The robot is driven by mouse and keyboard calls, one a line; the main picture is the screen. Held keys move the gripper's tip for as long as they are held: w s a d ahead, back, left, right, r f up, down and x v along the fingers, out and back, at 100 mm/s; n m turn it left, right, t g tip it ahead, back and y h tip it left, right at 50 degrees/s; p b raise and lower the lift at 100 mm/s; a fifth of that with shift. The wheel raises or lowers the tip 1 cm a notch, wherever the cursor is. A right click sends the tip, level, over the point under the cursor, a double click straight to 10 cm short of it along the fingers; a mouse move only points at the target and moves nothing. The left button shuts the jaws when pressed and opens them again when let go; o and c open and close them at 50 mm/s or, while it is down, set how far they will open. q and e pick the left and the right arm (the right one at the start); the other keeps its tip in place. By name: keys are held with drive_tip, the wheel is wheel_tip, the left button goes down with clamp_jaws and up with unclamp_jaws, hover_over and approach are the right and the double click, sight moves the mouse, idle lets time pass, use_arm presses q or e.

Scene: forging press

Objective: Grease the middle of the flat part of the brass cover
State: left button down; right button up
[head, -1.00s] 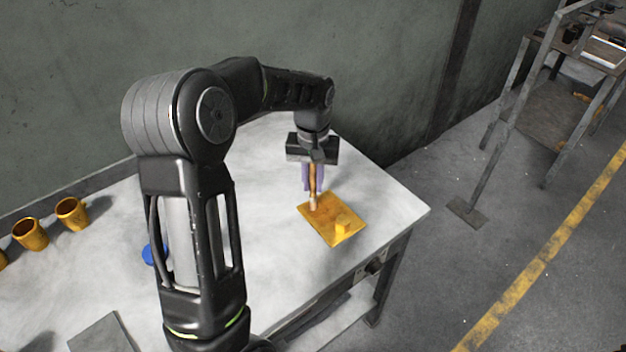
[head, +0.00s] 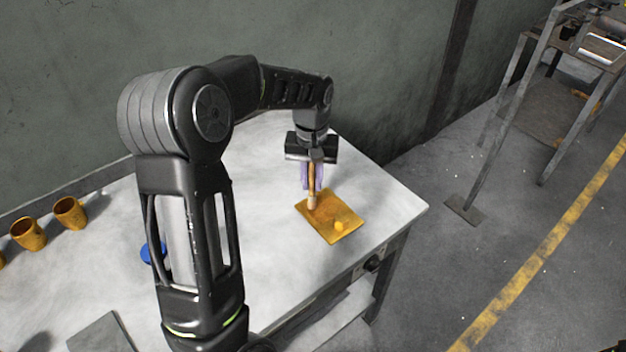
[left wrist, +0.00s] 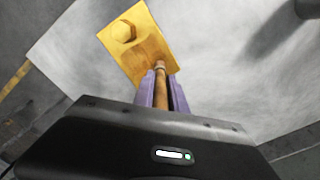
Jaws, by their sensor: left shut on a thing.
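The brass cover (head: 345,213) is a flat golden plate lying on the table, with a small raised knob (head: 339,226) near its front side. My left gripper (head: 312,180) is shut on a brush (head: 312,195) with a brown handle, held upright over the plate. The brush tip is at the plate's back-left part, beside the knob; I cannot tell for sure if it touches. In the left wrist view the brush (left wrist: 161,92) points at the edge of the cover (left wrist: 107,36), and a darker brownish patch shows between tip and knob. My right gripper is out of view.
The grey table (head: 385,205) has bare room around the cover; its right edge is near. Several brass cups (head: 70,212) stand at the left. A blue object (head: 150,253) is partly hidden behind my left arm. A grey plate (head: 100,335) lies at the front left.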

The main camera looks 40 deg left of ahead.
use_arm(q)
drive_tip(key=shift+w+a, duration=0.2)
drive_tip(key=shift+a, duration=0.45)
drive_tip(key=shift+d, duration=0.15)
drive_tip(key=shift+s+d+f, duration=0.15)
drive_tip(key=shift+s+d, duration=0.15)
drive_tip(key=shift+d, duration=0.5)
drive_tip(key=shift+a, duration=0.15)
drive_tip(key=shift+w+a, duration=0.3)
drive_tip(key=shift+a, duration=0.5)
drive_tip(key=shift+d, duration=0.15)
drive_tip(key=shift+s+d, duration=0.3)
drive_tip(key=shift+d, duration=0.45)
drive_tip(key=shift+w+a, duration=0.1)
drive_tip(key=shift+a, duration=0.05)
